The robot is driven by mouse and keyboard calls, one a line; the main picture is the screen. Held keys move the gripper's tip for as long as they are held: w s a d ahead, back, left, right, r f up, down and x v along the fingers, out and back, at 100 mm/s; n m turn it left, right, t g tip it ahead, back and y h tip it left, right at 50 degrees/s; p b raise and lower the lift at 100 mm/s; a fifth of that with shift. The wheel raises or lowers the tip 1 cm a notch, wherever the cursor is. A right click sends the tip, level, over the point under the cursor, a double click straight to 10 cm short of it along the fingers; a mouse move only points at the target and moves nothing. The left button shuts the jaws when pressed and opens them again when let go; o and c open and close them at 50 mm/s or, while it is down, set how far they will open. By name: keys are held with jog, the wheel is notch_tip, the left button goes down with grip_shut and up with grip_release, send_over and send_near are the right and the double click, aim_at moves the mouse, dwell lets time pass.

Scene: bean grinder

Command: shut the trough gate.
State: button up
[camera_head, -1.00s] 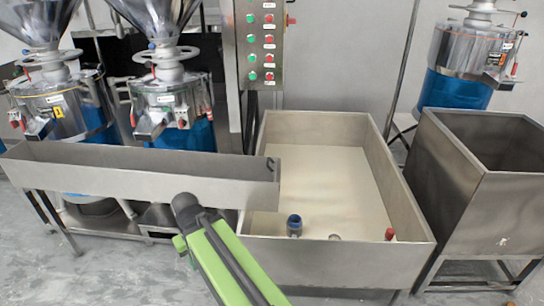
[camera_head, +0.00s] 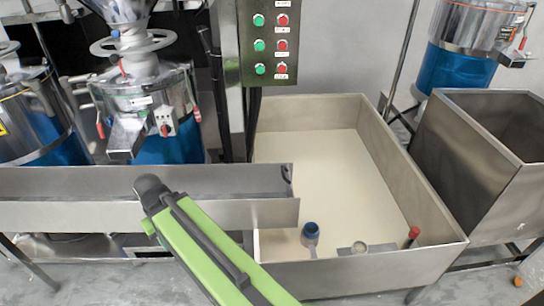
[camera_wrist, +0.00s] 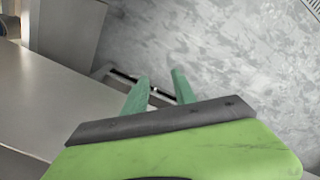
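The long grey metal trough (camera_head: 80,214) runs across the left half of the head view, below the grinders. Its right end reaches over the left edge of the big tank. A small dark curved piece (camera_head: 286,173) shows at that end; it may be the gate's handle, but I cannot tell whether the gate is open or shut. My green arm stands in front of the trough in the head view, and my fingers are not visible there. In the wrist view my gripper (camera_wrist: 160,84) has its two green fingers apart with nothing between them, above the floor.
The big metal tank (camera_head: 440,247) holds a pale layer and has blue, pale and red-topped fittings near its front. A steel bin (camera_head: 455,165) stands to its right. Grinders (camera_head: 165,105) and a button panel (camera_head: 268,45) stand behind. A flat grey metal surface (camera_wrist: 70,110) fills the wrist view's left.

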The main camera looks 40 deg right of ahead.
notch_tip(320, 180, up, 31)
jog(key=m+t+y+p, duration=0.2)
jog(key=m+p, duration=0.6)
jog(key=p, duration=2.2)
send_over(283, 169)
jog(key=s+d, duration=0.3)
jog(key=b+x, duration=0.5)
jog(key=x, duration=0.1)
jog(key=b+x, duration=1.2)
jog(key=shift+s+d+f, duration=0.1)
jog(key=shift+s+d, duration=0.1)
jog(key=shift+s, duration=0.15)
